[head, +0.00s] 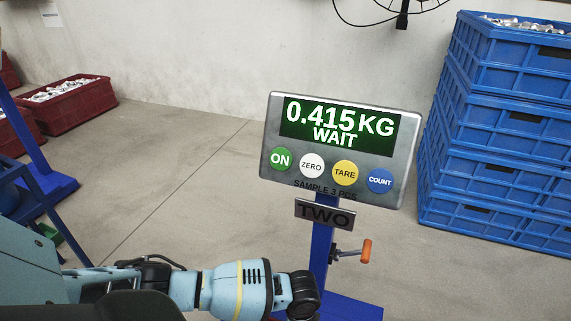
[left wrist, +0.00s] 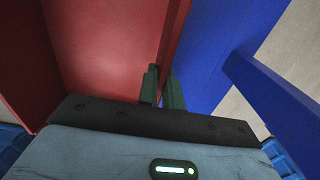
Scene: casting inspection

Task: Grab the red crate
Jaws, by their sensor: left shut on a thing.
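In the left wrist view a red crate (left wrist: 100,50) fills the upper left, with its bare inner surfaces showing. My left gripper (left wrist: 162,80) has its two dark green fingers on either side of the crate's thin wall, shut on it. In the head view my left arm crosses the bottom edge, and its gripper and this crate are out of the picture. My right gripper shows in neither view.
A scale display (head: 338,150) reads 0.415 KG, WAIT, on a blue post (head: 322,245) with an orange-handled crank (head: 366,250). Blue crates (head: 500,140) are stacked at right. Red crates of metal parts (head: 75,108) stand at left. A blue surface (left wrist: 215,45) adjoins the held wall.

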